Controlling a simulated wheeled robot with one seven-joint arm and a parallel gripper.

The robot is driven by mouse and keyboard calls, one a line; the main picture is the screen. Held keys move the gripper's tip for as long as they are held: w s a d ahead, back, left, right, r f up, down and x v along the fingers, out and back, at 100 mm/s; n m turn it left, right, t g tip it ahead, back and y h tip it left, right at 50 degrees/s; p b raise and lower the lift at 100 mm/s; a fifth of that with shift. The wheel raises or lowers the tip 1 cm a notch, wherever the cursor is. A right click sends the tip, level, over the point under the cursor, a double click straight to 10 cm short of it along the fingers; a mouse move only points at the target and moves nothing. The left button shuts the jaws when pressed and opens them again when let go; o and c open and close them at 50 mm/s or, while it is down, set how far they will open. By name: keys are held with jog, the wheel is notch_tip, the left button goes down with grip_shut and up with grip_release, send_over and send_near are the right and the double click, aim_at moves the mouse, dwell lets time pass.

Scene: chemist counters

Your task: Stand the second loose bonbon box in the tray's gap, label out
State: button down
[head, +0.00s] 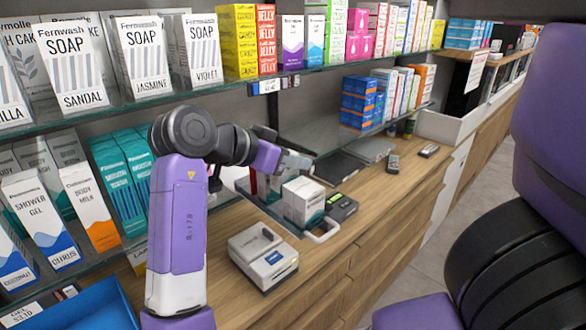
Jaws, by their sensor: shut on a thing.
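My gripper (284,164) is at the middle of the view, over the wooden counter, seen from behind and partly hidden by my arm. It is shut on a box. A white box with a teal lower edge (303,198) shows directly below the fingers, and seems to be the one held. Its small print cannot be read, so I cannot tell whether it is a bonbon box. Whether it touches the counter is also unclear. A blue tray (85,312) is cut off at the bottom left, and no gap with boxes shows in it.
A white card terminal or scale (263,257) stands on the counter (325,263). Glass shelves (150,101) with soap boxes rise behind.

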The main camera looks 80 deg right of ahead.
aim_at(294, 175)
notch_tip(294, 175, down, 3)
jog(key=shift+r, duration=0.15)
jog(key=shift+s+f+b, duration=0.1)
jog(key=shift+f+b, duration=0.5)
jog(key=shift+f, duration=0.25)
jog(key=c, duration=1.1)
grip_release()
jog(key=shift+r+p, duration=0.25)
jog(key=shift+p, duration=0.05)
jog(key=r+b+v, duration=0.1)
jog(key=b+v, duration=0.1)
jog(key=v, duration=1)
jog(key=shift+r, duration=0.15)
